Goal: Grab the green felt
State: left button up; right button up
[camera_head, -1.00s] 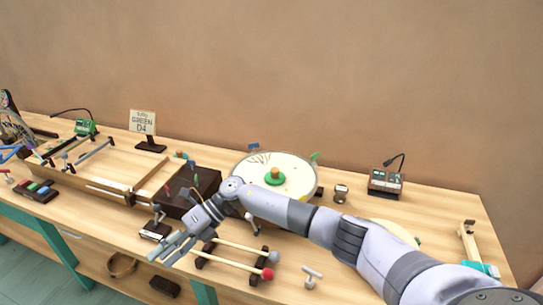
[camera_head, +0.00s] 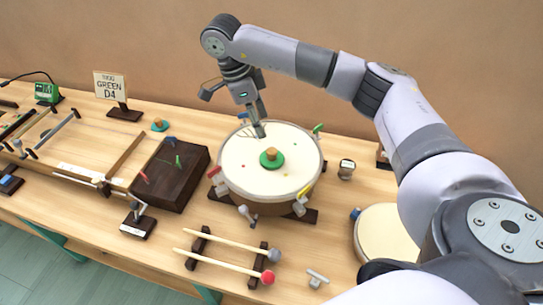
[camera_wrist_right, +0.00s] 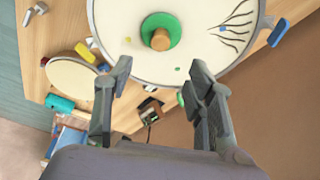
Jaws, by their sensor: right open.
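The green felt is a round green disc (camera_head: 265,161) with a wooden knob in its middle. It lies on the cream head of a round drum (camera_head: 240,180). My right gripper (camera_head: 258,130) is above the far part of the drum, apart from the felt. In the right wrist view, the green felt (camera_wrist_right: 173,23) is at the top, beyond the open, empty fingers of my right gripper (camera_wrist_right: 160,74). My left gripper is not in view.
A dark wooden box (camera_head: 175,180) stands left of the drum. Two mallets (camera_head: 225,250) rest on a rack in front. A "GREEN D4" sign (camera_head: 111,87) stands at the back left. Another round cream drum (camera_head: 385,235) is partly hidden by my arm at right.

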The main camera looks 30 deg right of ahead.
jog(key=p, duration=0.1)
send_over(271, 151)
jog(key=a, duration=0.1)
jog(key=f, duration=0.4)
jog(key=w+f, duration=0.1)
jog(key=f, duration=0.1)
jog(key=shift+a, duration=0.1)
jog(key=p+x, duration=0.2)
jog(key=x, duration=0.2)
jog(key=shift+s+a, duration=0.1)
jog(key=shift+s, duration=0.05)
jog(key=shift+f, duration=0.6)
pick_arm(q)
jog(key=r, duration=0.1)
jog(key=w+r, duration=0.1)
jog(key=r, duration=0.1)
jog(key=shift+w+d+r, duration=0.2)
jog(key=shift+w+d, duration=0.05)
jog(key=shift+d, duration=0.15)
pick_arm(e)
jog(key=shift+c, duration=0.5)
jog(key=shift+c, duration=0.7)
grip_shut()
